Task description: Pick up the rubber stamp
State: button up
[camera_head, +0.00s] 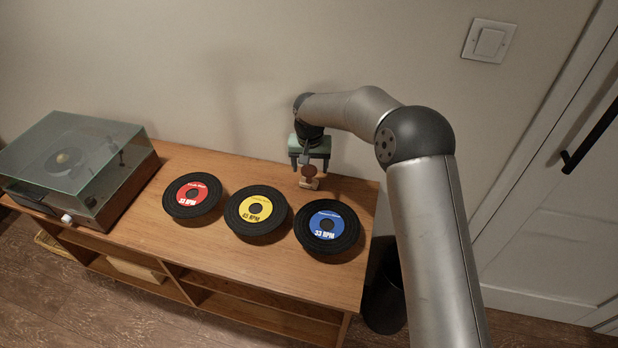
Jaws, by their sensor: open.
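The rubber stamp (309,172) is a small reddish-brown piece with a rounded top and a paler base. It is near the back right of the wooden cabinet top (240,172). My gripper (309,166) is open and points down at the stamp from the wall side. The fingers appear close around or just behind the stamp's top. I cannot tell from this view whether they touch it. The gripper's green-grey body partly hides the space behind the stamp.
Red-label (192,194), yellow-label (255,208) and blue-label (326,226) black discs lie across the cabinet top. A turntable with a clear lid (75,150) stands at the left. The wall is close behind; a dark bin (385,300) stands right of the cabinet.

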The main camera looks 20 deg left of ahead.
aim_at(309, 169)
jog(key=f, duration=0.3)
jog(key=w+f, duration=0.1)
jog(key=shift+a+f+p, duration=0.3)
jog(key=shift+f+p, duration=0.1)
jog(key=shift+s, duration=0.1)
jog(key=c, duration=1)
jog(key=shift+c, duration=0.2)
jog(key=shift+r, duration=0.1)
jog(key=shift+r, duration=0.6)
jog(key=r, duration=0.1)
jog(key=r+b, duration=0.1)
jog(key=shift+s+d+r, duration=0.1)
jog(key=shift+d+r, duration=0.2)
jog(key=shift+r, duration=0.05)
jog(key=s+d+r+b, duration=0.2)
jog(key=s+d+r, duration=0.5)
jog(key=d+r, duration=0.2)
jog(key=shift+s+d, duration=0.2)
jog(key=shift+d, duration=0.9)
